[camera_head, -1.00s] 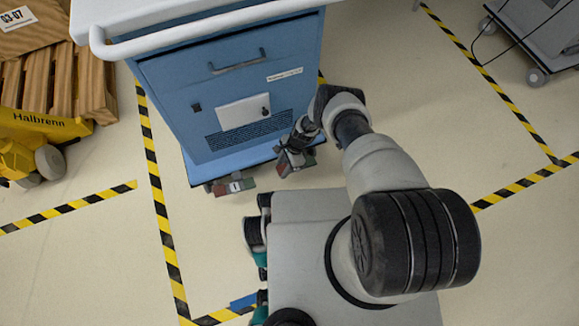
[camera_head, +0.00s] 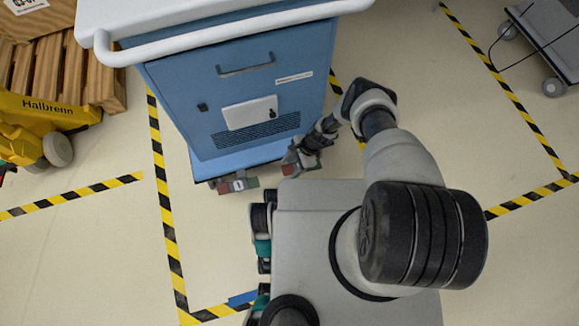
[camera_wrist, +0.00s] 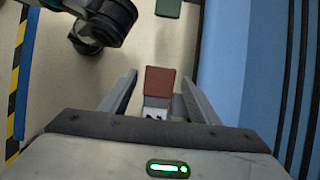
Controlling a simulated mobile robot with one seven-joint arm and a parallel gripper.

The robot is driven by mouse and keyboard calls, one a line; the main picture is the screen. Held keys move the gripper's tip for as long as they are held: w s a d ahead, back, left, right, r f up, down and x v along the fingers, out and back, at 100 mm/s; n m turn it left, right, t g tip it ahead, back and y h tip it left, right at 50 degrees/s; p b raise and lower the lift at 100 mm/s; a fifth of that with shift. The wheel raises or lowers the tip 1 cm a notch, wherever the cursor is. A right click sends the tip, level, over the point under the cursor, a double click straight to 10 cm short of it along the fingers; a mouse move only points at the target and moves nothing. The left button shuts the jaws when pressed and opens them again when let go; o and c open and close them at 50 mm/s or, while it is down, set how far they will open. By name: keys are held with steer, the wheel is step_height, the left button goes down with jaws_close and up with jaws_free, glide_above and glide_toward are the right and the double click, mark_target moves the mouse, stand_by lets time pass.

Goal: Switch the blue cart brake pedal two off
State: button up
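The blue cart (camera_head: 238,95) stands ahead, with two brake pedals low at its front edge. The left pedal (camera_head: 238,185) has a pale label in its middle and coloured ends. The right pedal (camera_head: 287,169) is partly hidden by my gripper (camera_head: 305,158). In the wrist view, my gripper (camera_wrist: 160,92) has its fingers spread, with a pedal's red end (camera_wrist: 160,81) and pale labelled part between them, gaps on both sides. A green pedal end (camera_wrist: 168,8) shows farther up. I cannot read any pedal number.
The cart's blue side (camera_wrist: 240,65) runs close along the right of the wrist view. A yellow pallet truck (camera_head: 45,115) with a wooden pallet stands left. A grey cart (camera_head: 550,40) stands far right. Striped tape marks open floor on both sides.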

steer(key=shift+r, duration=0.1)
steer(key=p+v, duration=0.5)
steer(key=v, duration=1.2)
steer(key=shift+r, duration=0.15)
